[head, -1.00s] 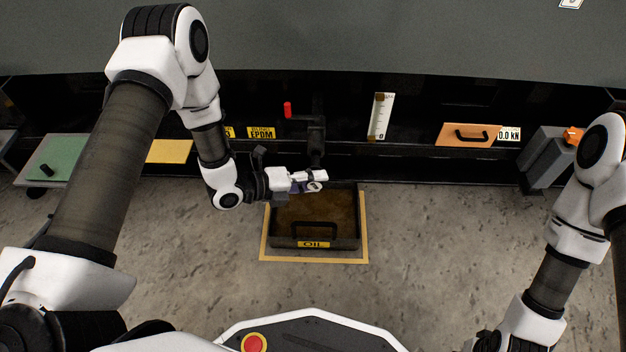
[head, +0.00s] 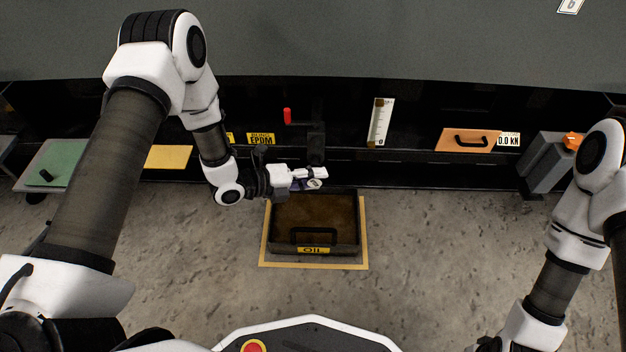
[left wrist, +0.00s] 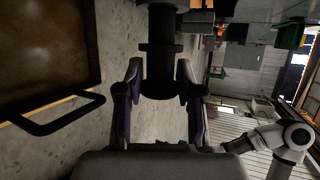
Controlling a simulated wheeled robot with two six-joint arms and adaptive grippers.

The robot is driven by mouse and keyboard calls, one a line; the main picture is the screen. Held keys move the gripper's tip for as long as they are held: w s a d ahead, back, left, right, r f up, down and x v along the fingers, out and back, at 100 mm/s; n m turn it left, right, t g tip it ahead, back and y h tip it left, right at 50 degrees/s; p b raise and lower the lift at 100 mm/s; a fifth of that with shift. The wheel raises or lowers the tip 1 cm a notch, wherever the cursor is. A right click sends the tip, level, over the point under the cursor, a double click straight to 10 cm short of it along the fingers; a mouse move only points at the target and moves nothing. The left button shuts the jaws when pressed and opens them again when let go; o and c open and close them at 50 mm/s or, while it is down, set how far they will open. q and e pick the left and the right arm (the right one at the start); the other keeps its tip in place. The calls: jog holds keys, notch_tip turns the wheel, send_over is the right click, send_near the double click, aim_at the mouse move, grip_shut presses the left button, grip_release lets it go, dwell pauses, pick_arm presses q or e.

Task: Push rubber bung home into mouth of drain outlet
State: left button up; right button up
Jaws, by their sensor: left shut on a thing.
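My left gripper (head: 318,179) is just below the dark drain outlet pipe (head: 316,142) in the head view. A small pale round piece with a dark mark shows at its fingertips. In the left wrist view the gripper (left wrist: 160,80) has both fingers on either side of a dark round body, which looks like the rubber bung (left wrist: 160,86). The outlet (left wrist: 160,22) with its wider collar lies straight ahead, in line with it. Both are dark, so I cannot tell if bung and mouth touch. The jaws of my right gripper are out of view; only its arm shows.
An oil tray (head: 272,240) with a handle stands on the floor inside a yellow outline, below the gripper. A red lever (head: 288,116) is left of the outlet. A white gauge strip (head: 381,122) and orange panel (head: 466,139) are to the right. A green mat (head: 58,160) lies left.

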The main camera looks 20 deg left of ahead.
pick_arm(q)
jog(key=shift+w+a, duration=0.2)
jog(key=shift+w, duration=0.5)
jog(key=shift+w+a, duration=0.2)
jog(key=shift+w, duration=0.45)
jog(key=o, duration=1.2)
jog(key=shift+s, duration=0.1)
jog(key=v, duration=1.2)
